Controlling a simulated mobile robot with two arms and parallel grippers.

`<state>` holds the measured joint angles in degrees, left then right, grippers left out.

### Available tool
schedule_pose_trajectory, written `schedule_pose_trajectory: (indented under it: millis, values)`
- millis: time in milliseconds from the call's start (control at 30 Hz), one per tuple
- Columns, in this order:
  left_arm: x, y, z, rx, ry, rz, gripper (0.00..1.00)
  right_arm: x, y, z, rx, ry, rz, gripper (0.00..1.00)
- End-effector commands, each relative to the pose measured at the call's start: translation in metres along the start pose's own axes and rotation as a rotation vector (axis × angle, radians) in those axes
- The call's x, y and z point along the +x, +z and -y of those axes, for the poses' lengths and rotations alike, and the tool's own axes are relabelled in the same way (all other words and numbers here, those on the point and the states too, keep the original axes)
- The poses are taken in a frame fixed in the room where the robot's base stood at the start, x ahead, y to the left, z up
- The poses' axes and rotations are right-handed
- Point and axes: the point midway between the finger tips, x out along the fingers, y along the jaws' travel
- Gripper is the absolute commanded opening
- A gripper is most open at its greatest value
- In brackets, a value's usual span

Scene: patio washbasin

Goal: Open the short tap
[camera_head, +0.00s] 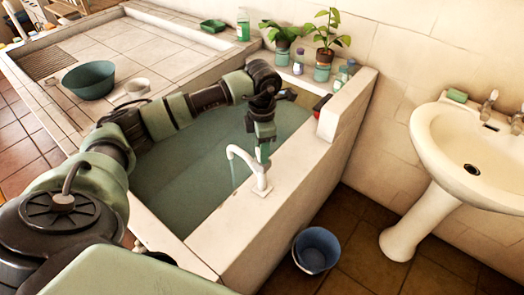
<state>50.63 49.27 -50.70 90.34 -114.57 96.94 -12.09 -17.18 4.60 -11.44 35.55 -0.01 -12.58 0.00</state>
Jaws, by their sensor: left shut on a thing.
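The short white tap (259,176) stands on the pale rim of the water-filled basin, its curved spout pointing left over the water. A thin blue-green streak below the spout mouth looks like running water. My left arm reaches in from the left across the basin. My left gripper (264,153) points down at the tap, just behind and above its body, and is shut on it. The fingertips partly overlap the tap, so the exact grip point is hard to see. My right gripper is not in view.
A blue bucket (316,249) stands on the floor right of the basin wall. A white pedestal washbasin (431,122) is at the right. Potted plants (325,45) and bottles line the back ledge. A green bowl (89,81) and white bowl (137,87) sit on the tiled counter.

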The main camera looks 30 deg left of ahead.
Motion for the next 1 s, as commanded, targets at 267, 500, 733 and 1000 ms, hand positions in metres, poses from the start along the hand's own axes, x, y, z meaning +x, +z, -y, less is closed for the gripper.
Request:
schedule_pose_trajectory:
  millis: [267,500,733,1000]
  values:
    - [0.0,0.0,-0.001,-0.262,0.002,0.002,0.01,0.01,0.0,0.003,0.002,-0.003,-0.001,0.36]
    - [-0.001,0.0,-0.001,-0.46,0.003,0.002,0.01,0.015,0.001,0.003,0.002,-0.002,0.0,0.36]
    - [-0.001,0.0,-0.001,-0.596,0.002,0.003,0.01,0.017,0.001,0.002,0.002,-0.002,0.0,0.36]
    - [-0.002,0.001,-0.001,-0.674,0.002,0.004,0.01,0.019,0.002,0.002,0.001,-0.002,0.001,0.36]
